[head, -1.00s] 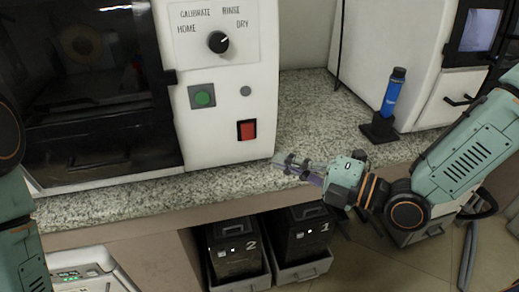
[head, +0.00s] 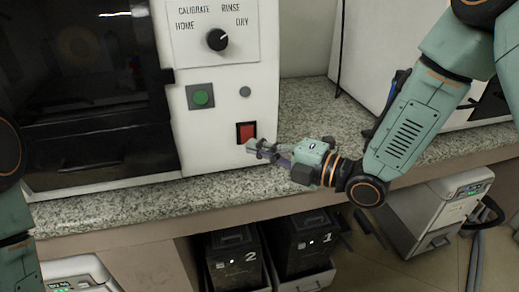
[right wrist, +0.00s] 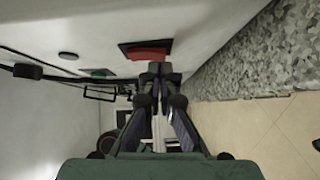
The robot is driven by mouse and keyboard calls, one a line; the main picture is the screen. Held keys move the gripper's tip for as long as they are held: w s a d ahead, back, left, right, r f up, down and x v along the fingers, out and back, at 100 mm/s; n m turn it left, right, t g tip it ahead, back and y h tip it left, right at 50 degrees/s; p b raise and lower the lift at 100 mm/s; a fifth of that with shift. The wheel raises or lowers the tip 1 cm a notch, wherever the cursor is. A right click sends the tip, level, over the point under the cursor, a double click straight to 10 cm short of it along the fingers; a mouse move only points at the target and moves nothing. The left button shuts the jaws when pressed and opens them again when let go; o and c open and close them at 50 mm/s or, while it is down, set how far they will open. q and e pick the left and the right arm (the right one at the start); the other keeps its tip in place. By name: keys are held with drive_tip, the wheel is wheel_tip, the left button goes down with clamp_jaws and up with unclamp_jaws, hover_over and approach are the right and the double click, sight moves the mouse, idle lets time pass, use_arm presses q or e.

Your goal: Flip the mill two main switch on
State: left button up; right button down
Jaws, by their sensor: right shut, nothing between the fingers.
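The red rocker switch (head: 246,132) sits in a black frame low on the white front panel of the mill (head: 222,158). My right gripper (head: 255,147) is shut and empty, with its fingertips just below and right of the switch. In the right wrist view the red switch (right wrist: 148,54) lies just beyond the closed fingertips (right wrist: 157,70); whether they touch it I cannot tell. Of my left arm only a part shows at the left edge of the head view; its gripper is not in view.
Above the switch are a green button (head: 201,97), a small grey round (head: 245,91) and a black knob (head: 217,39). The granite counter (head: 110,206) runs below the panel. A blue item is mostly hidden behind my right arm.

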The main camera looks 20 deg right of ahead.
drive_tip(key=shift+w, duration=0.15)
drive_tip(key=shift+w+b, duration=0.25)
drive_tip(key=shift+b, duration=0.35)
drive_tip(key=shift+f, duration=0.1)
